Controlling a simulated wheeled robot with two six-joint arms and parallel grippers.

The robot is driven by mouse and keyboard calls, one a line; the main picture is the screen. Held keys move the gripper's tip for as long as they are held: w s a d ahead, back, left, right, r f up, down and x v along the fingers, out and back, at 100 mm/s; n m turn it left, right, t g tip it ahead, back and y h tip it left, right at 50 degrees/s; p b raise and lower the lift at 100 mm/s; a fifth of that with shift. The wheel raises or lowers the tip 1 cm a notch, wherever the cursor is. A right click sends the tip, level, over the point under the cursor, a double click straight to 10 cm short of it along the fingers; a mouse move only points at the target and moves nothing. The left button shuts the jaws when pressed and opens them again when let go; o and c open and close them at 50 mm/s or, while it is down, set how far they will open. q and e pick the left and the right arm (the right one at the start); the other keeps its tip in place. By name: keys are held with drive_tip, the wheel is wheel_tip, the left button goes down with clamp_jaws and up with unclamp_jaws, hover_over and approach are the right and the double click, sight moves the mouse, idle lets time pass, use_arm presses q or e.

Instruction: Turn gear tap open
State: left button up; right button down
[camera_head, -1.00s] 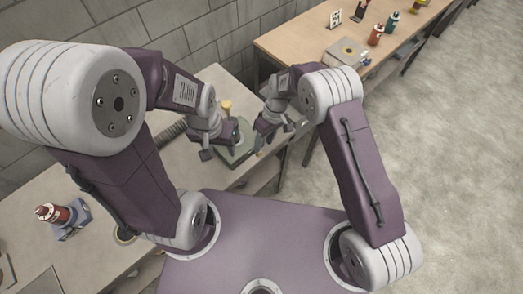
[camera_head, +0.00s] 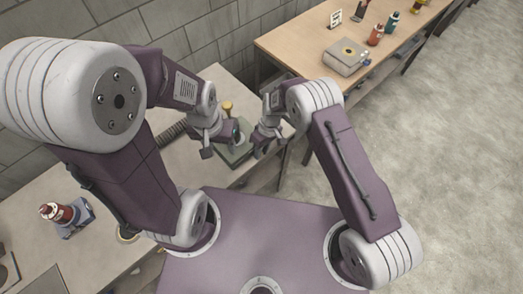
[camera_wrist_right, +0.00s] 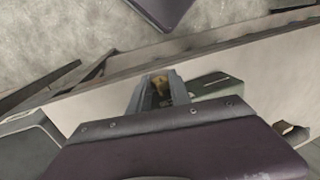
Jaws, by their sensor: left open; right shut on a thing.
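The gear tap, a green-grey base (camera_head: 237,157) with a brass-coloured top part (camera_head: 227,106), stands on the far bench and is partly hidden by my grippers. My left gripper (camera_head: 221,145) is open at the left front of the tap. My right gripper (camera_head: 260,142) is at the tap's right side and shut on part of it. In the right wrist view, a brass-coloured piece (camera_wrist_right: 161,88) shows between its jaws, with the green base (camera_wrist_right: 210,86) beside them. The exact contact is hidden.
A grey bench (camera_head: 105,182) along the wall holds a red-and-blue device (camera_head: 63,215) and a ribbed hose (camera_head: 172,133). A wooden table (camera_head: 300,42) at the back right carries a grey box (camera_head: 346,56) and bottles. The floor at right is clear.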

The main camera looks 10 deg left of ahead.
drive_tip(key=shift+s+r+t+h+p, duration=0.2)
drive_tip(key=shift+s+t+h+p, duration=0.1)
drive_tip(key=shift+h, duration=0.1)
drive_tip(key=shift+a+t+h, duration=0.1)
drive_tip(key=shift+t+h, duration=0.2)
drive_tip(key=shift+t, duration=0.1)
drive_tip(key=shift+f+t+h, duration=0.25)
drive_tip(key=shift+t+h, duration=0.05)
drive_tip(key=shift+t, duration=0.2)
drive_tip(key=shift+a+t, duration=0.1)
drive_tip(key=shift+t, duration=0.2)
drive_tip(key=c, duration=1.2)
unclamp_jaws()
drive_tip(key=shift+r, duration=0.1)
